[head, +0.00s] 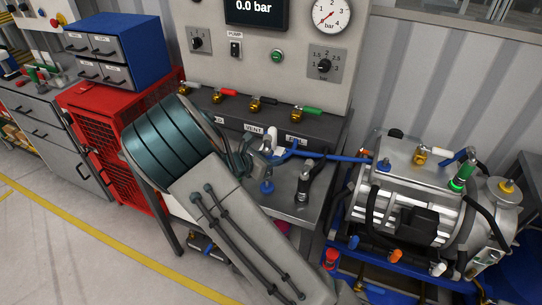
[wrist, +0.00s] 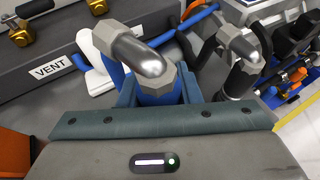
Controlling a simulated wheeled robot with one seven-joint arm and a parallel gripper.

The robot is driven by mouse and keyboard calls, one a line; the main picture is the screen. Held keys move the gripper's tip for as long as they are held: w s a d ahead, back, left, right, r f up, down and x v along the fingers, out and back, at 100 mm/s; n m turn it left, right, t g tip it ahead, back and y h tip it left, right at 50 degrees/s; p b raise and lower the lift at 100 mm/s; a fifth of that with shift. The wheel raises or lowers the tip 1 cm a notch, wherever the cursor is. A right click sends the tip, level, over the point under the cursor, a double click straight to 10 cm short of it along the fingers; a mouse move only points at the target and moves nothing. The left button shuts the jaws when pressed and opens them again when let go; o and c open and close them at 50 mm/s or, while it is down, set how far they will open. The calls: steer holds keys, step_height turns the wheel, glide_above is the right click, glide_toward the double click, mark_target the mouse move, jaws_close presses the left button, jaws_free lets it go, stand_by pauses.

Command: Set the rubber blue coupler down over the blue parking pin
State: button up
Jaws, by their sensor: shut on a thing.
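My gripper (head: 250,155) is shut on the blue coupler (wrist: 160,92), which has a bright metal elbow on top. In the wrist view the coupler sits between the finger pads, its lower end hidden by them and my gripper body. In the head view my gripper is over the grey bench, partly hidden by my arm. A small blue piece with a round base, seemingly the blue parking pin (head: 266,187), shows on the bench just below my gripper. I cannot tell whether the coupler touches it. A blue hose (head: 335,156) runs right from near the coupler to the drive unit.
A black coupler with a metal elbow (head: 305,182) stands right of my gripper, close by. A white-handled part (wrist: 93,48) is left of the coupler. Brass valves (head: 255,103) line the panel behind. The drive unit (head: 425,195) stands at the right.

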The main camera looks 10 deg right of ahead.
steer(key=shift+f, duration=0.65)
steer(key=shift+f+b, duration=0.55)
steer(key=shift+b, duration=0.15)
steer(key=shift+f+b, duration=0.45)
steer(key=shift+f, duration=0.15)
steer(key=shift+f, duration=0.15)
stand_by(0.3)
steer(key=shift+f+b, duration=0.35)
steer(key=shift+f, duration=0.35)
stand_by(0.6)
steer(key=o, duration=1.2)
steer(key=shift+s+a+b, duration=0.1)
steer(key=shift+b, duration=0.2)
